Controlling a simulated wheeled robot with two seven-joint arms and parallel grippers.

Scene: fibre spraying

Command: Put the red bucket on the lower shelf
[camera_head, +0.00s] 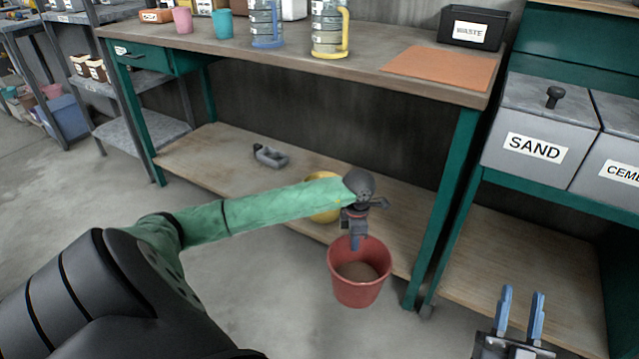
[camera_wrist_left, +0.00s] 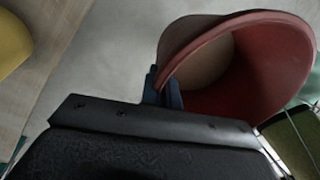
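The red bucket (camera_head: 357,285) hangs from my left gripper (camera_head: 357,240) in front of the lower shelf (camera_head: 215,150) of the workbench. It looks upright and has brown material inside. In the left wrist view the bucket (camera_wrist_left: 262,75) has its rim between the blue fingers of my left gripper (camera_wrist_left: 163,90), which look shut on it. The bucket's right part overlaps the shelf's front edge in the head view; its exact height is hard to tell. My right gripper (camera_head: 520,315) is at the lower right, with its two blue fingers apart and nothing between them.
A yellow round object (camera_head: 322,212), partly behind my left arm, and a grey tool (camera_head: 270,156) are on the lower shelf. A green table leg (camera_head: 445,200) stands right of the bucket. The workbench top (camera_head: 290,55) is above the shelf. The shelf's left part is clear.

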